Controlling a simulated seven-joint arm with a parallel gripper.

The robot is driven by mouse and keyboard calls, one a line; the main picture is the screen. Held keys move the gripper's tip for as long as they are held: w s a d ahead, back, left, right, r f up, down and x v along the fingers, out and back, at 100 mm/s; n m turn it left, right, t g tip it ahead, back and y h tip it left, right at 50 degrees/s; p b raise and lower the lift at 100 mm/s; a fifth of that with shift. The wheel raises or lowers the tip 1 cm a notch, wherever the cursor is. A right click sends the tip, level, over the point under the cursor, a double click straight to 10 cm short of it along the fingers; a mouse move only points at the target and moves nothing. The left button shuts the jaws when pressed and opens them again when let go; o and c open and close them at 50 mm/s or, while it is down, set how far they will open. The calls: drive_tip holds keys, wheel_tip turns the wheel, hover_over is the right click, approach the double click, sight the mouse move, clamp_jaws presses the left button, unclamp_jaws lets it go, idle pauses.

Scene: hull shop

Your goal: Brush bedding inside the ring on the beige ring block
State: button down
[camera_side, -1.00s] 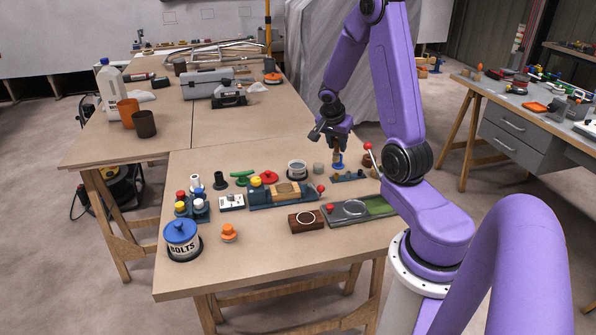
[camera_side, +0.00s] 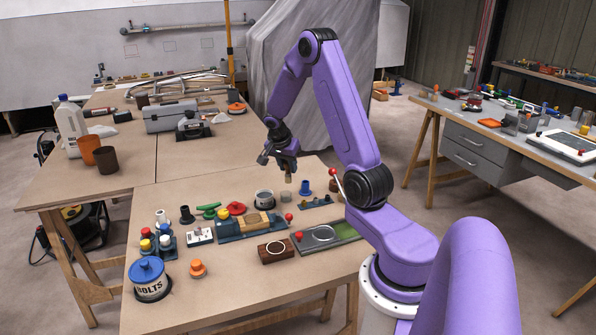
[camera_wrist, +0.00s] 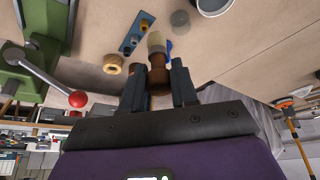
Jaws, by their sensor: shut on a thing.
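My gripper (camera_side: 287,165) is shut on a small brush (camera_side: 289,178) and holds it above the table. In the wrist view, the brush (camera_wrist: 156,42) has a pale tip and brown body between the dark fingers of my gripper (camera_wrist: 160,78). A blue stand (camera_side: 305,187) is on the table just right of the brush; part of it (camera_wrist: 168,48) shows behind the brush in the wrist view. The ring block (camera_side: 265,255) is dark brown with a pale ring on its top. It lies nearer the table's front, below and left of my gripper, and is out of the wrist view.
A green-topped fixture (camera_side: 343,232) stands right of the ring block. A red-knobbed lever (camera_side: 336,185) rises near my arm. A bolts can (camera_side: 150,280) stands front left. The table front near the ring block is clear.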

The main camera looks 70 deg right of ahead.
drive_tip(key=w+d+f, duration=0.2)
drive_tip(key=w, duration=0.8)
drive_tip(key=shift+a+f, duration=0.15)
drive_tip(key=shift+f, duration=1.45)
drive_tip(key=shift+a+f, duration=0.1)
drive_tip(key=shift+f, duration=1.5)
drive_tip(key=shift+f, duration=0.6)
drive_tip(key=shift+r, duration=0.1)
wheel_tip(320, 180, up, 7)
idle(0.7)
